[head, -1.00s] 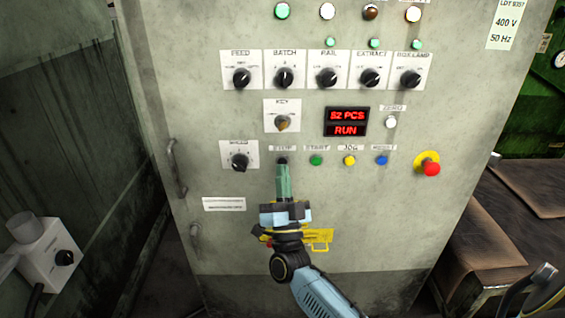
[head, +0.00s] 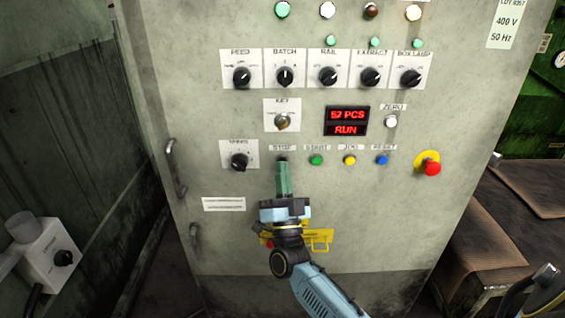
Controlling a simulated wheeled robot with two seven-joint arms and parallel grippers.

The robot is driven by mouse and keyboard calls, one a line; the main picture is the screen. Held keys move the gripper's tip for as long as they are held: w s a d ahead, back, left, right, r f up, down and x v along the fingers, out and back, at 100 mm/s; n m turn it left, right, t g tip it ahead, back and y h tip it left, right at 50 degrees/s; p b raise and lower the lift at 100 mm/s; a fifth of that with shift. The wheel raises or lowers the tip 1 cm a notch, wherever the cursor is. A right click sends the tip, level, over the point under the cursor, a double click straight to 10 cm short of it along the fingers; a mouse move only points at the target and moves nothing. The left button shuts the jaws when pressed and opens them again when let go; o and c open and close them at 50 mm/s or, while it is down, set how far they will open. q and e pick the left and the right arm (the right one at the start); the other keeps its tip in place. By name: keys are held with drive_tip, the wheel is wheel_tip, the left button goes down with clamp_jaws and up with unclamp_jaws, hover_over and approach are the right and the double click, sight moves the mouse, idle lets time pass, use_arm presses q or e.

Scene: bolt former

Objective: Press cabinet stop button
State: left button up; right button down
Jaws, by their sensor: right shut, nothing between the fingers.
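The dark stop button (head: 282,158) sits under the STOP label on the grey cabinet (head: 390,220), left of the green START button (head: 316,160). My right gripper (head: 283,165) is shut and empty, pointing up at the stop button. Its fingertips overlap the button's lower part, and I cannot tell whether they touch it. The red display (head: 346,122) reads 52 PCS and RUN. My left gripper is not clearly in view.
A yellow JOG button (head: 349,160), a blue RESET button (head: 382,160) and a red emergency knob (head: 432,168) are to the right. Several black selector knobs are above. A yellow holder (head: 321,240) is behind my right wrist. A door handle (head: 176,168) stands out at the left.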

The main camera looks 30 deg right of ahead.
drive_tip(key=shift+w+d, duration=0.15)
drive_tip(key=shift+w, duration=0.1)
idle(0.6)
drive_tip(key=shift+s+a+p, duration=0.35)
drive_tip(key=shift+s+a, duration=0.1)
drive_tip(key=shift+s, duration=0.25)
drive_tip(key=s+a, duration=0.1)
drive_tip(key=s+p, duration=0.1)
drive_tip(key=s, duration=0.1)
drive_tip(key=s+a+p, duration=0.1)
drive_tip(key=shift+s+a, duration=0.15)
drive_tip(key=shift+a, duration=0.15)
idle(0.7)
